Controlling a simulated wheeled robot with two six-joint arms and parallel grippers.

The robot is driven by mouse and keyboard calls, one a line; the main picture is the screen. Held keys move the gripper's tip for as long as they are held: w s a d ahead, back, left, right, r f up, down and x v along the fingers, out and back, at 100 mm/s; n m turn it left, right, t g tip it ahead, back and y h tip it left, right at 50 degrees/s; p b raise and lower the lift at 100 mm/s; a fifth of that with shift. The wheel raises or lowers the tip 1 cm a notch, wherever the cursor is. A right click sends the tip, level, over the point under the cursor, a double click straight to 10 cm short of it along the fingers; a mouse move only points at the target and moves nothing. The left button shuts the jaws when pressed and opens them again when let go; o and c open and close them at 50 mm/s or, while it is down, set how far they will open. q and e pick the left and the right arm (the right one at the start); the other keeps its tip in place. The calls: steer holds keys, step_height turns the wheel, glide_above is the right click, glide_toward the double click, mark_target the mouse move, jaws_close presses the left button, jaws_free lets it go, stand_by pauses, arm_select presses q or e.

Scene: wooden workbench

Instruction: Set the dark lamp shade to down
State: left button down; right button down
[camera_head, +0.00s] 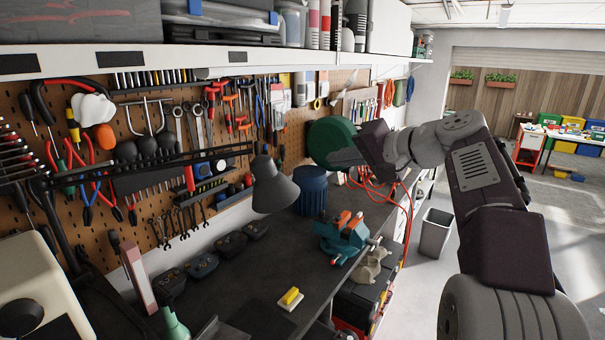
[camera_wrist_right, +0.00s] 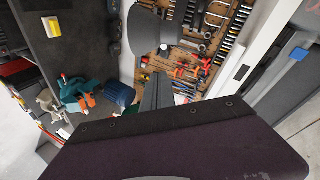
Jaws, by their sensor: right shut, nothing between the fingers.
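The dark grey lamp shade (camera_head: 273,188) hangs over the workbench at the end of a black lamp arm (camera_head: 150,165). Its narrow end is up and its wide rim points mostly downward, tilted slightly to the right. My right gripper (camera_head: 338,158) is shut and empty, to the right of the shade and a little higher in the picture, apart from it. In the right wrist view the shade (camera_wrist_right: 143,32) is just beyond the tips of the shut fingers (camera_wrist_right: 157,88). My left gripper is in neither view.
A blue ribbed container (camera_head: 311,190) stands behind the shade, and a green round object (camera_head: 330,142) is behind my right gripper. A tool pegboard (camera_head: 150,200) lines the wall.

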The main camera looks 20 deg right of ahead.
mark_target(286, 177)
steer(key=p+x, duration=0.1)
steer(key=x, duration=0.3)
steer(key=s+a+f+p+x, duration=0.1)
steer(key=p+x, duration=0.1)
steer(key=x, duration=0.2)
steer(key=p+x, duration=0.1)
steer(key=x, duration=0.4)
steer(key=shift+s+a+f, duration=0.15)
steer(key=shift+a+f, duration=0.1)
steer(key=shift+f, duration=0.05)
steer(key=b, duration=0.1)
steer(key=f+b, duration=0.1)
steer(key=b, duration=0.1)
steer(key=shift+a+f, duration=0.25)
steer(key=shift+a, duration=0.1)
steer(key=shift+a+r, duration=0.1)
steer(key=shift+r, duration=0.2)
